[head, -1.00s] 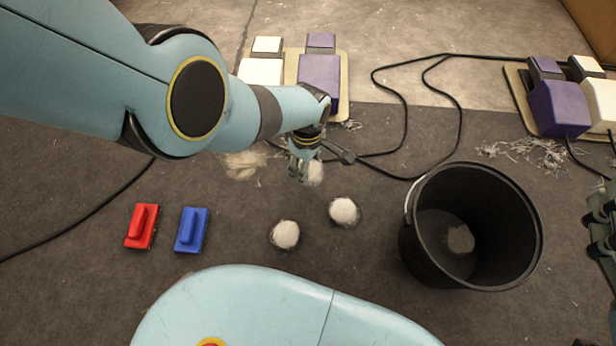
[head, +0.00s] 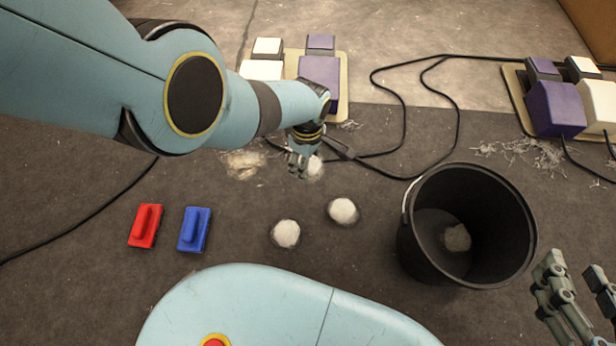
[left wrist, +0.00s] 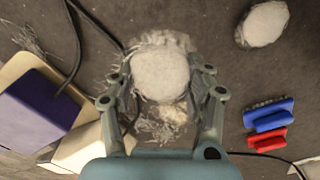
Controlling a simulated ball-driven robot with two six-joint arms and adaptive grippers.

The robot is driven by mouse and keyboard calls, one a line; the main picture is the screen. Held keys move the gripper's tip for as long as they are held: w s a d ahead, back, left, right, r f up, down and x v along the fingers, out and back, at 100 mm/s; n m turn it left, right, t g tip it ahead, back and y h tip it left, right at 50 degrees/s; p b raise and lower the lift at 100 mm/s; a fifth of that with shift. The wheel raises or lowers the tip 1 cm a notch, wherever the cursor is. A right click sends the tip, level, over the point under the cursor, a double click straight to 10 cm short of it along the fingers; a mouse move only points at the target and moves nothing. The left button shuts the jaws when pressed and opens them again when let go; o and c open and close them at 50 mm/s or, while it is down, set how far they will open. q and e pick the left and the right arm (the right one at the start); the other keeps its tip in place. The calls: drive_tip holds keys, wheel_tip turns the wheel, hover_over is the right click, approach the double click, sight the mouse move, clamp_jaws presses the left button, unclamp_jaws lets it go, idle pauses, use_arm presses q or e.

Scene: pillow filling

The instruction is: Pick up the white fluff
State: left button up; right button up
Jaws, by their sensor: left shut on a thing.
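My left gripper (head: 299,166) is shut on a round ball of white fluff (left wrist: 160,73), which sits between its two fingers in the left wrist view. In the head view this ball (head: 315,167) is partly hidden by the fingers. Two more white fluff balls lie on the dark floor, one at the middle (head: 343,211) and one lower left of it (head: 286,234). Another piece of white fluff (head: 457,237) lies inside the black bucket (head: 408,250). My right gripper (head: 580,292) is at the lower right edge, its fingers apart and nothing between them.
A red brush-like block (head: 146,226) and a blue one (head: 194,230) lie at the left. Purple and white box units on boards stand at the back (head: 319,80) and at the right (head: 556,108). Black cables (head: 459,110) and loose shreds (head: 525,154) lie on the floor.

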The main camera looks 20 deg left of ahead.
drive_tip(key=shift+s+d+f+g+p, duration=0.1)
drive_tip(key=shift+s+f+g+p, duration=0.1)
drive_tip(key=shift+s+f+g, duration=0.6)
drive_tip(key=shift+s+d+f+g+p, duration=0.15)
drive_tip(key=shift+s+f+g, duration=0.35)
drive_tip(key=shift+s+f, duration=0.6)
